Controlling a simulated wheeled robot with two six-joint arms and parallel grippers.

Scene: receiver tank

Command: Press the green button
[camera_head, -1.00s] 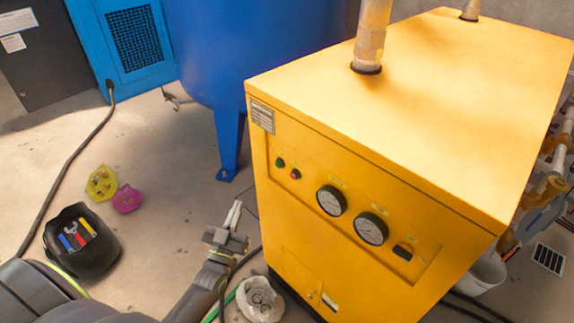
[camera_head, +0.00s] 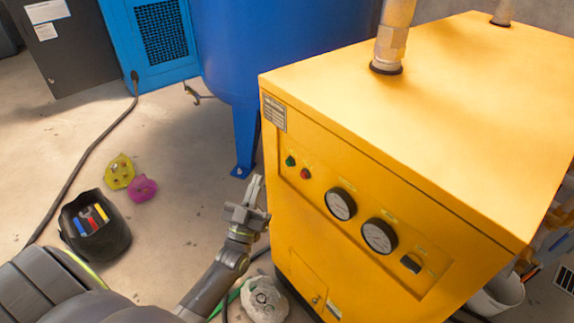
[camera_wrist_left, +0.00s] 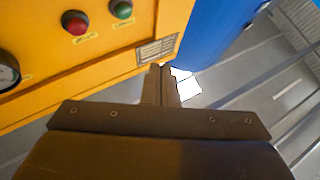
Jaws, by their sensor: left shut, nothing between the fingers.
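The green button (camera_head: 290,161) is small and round on the front panel of the yellow machine (camera_head: 400,130), near its left edge. A red button (camera_head: 306,173) sits just right of it. My left gripper (camera_head: 256,180) is shut and empty, pointing up, a little left of the panel and apart from the green button. In the left wrist view the green button (camera_wrist_left: 121,9) is at the top, left of the shut fingertips (camera_wrist_left: 160,68), with the red button (camera_wrist_left: 75,22) further left. My right gripper is not in view.
Two gauges (camera_head: 341,204) and a black switch (camera_head: 411,264) are on the same panel. A blue tank (camera_head: 270,50) stands behind. A black tool bag (camera_head: 95,226) and a white bucket (camera_head: 264,299) are on the floor.

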